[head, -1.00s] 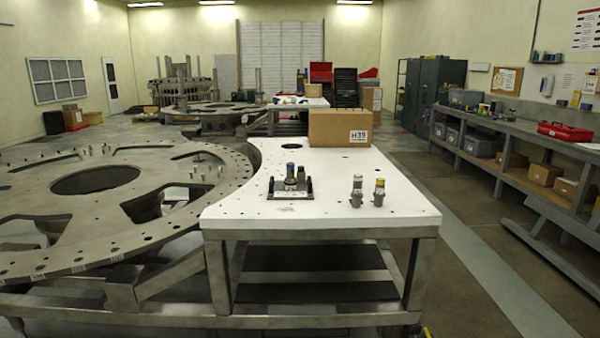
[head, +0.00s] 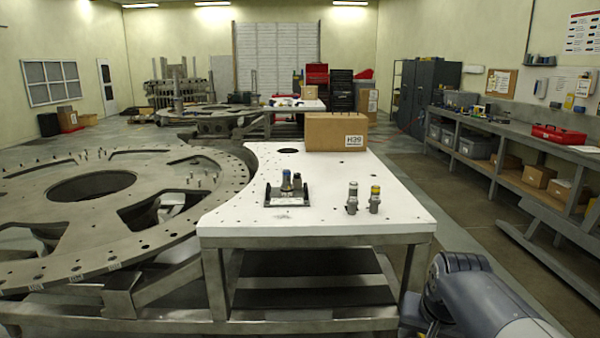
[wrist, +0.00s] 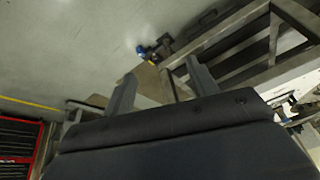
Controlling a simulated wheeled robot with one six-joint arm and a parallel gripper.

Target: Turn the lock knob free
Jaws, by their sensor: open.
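A small dark-edged fixture (head: 287,199) sits on the white plate (head: 235,221) in the head view. Which part is the lock knob is too small to tell. Two grey cylindrical pieces stand upright to its right, one (head: 352,198) grey-topped and one with a yellow top (head: 375,200). My gripper (wrist: 163,80) shows in the wrist view with its two fingers apart and nothing between them. It is over the floor beside a metal frame, away from the fixture.
A cardboard box (head: 336,132) stands at the back of the plate. A large round metal ring (head: 60,222) lies to the left. A workbench with boxes (head: 500,166) runs along the right wall. Clear floor (head: 420,190) lies between the plate and the bench.

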